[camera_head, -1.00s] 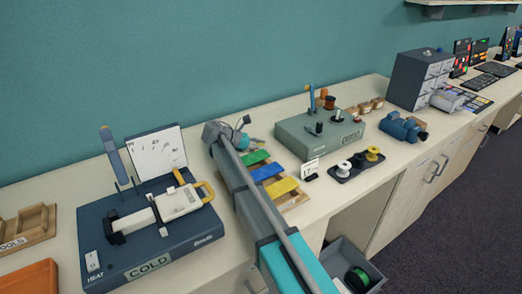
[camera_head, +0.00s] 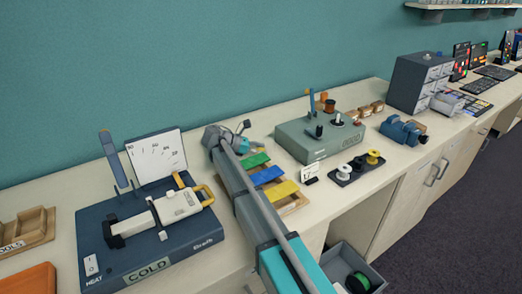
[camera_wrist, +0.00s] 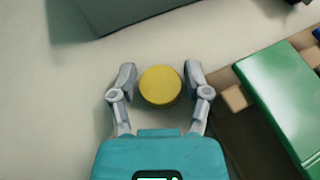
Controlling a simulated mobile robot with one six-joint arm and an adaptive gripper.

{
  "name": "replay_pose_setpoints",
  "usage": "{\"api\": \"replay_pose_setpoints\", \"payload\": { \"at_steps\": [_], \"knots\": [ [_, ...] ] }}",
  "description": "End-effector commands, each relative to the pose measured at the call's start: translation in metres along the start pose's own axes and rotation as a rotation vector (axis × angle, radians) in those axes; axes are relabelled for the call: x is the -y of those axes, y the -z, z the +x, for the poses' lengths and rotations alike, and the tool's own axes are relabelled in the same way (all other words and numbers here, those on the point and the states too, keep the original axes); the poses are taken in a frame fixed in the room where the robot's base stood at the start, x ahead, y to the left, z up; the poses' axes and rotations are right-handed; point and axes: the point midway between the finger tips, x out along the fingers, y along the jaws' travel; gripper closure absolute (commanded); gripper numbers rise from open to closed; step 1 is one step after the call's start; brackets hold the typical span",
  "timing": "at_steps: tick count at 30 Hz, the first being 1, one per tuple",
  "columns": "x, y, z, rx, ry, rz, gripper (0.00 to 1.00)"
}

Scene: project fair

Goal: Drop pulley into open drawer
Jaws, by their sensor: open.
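A yellow round disc (camera_wrist: 160,86), perhaps the pulley, lies on the worktop in the wrist view. My gripper (camera_wrist: 160,76) is open, with one finger on each side of the disc and a small gap showing on both sides. In the head view my gripper (camera_head: 243,143) is over the counter, left of the green-grey box; the disc cannot be made out there. A grey open drawer (camera_head: 340,258) is below the counter at the bottom right. A green and black spool (camera_head: 357,281) lies in it. My arm hides part of the drawer's surroundings.
Coloured bars (camera_head: 268,175) on a wooden frame are close right of my gripper. The green-grey box (camera_head: 300,140) stands behind. A black tray (camera_head: 345,177) holds white and yellow spools. A blue heat/cold device (camera_head: 190,240) is at left.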

Motion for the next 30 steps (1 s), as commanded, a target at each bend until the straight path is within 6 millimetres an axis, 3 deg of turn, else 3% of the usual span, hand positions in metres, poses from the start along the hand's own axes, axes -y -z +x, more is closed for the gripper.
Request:
{"api": "replay_pose_setpoints", "payload": {
  "at_steps": [8,21,30],
  "knots": [
    [-0.002,-0.005,-0.012,0.000,0.002,0.000,0.38],
    [-0.008,-0.007,-0.060,0.000,0.007,0.003,0.38],
    [-0.009,-0.007,-0.064,0.000,0.014,0.006,0.38]
  ]
}}
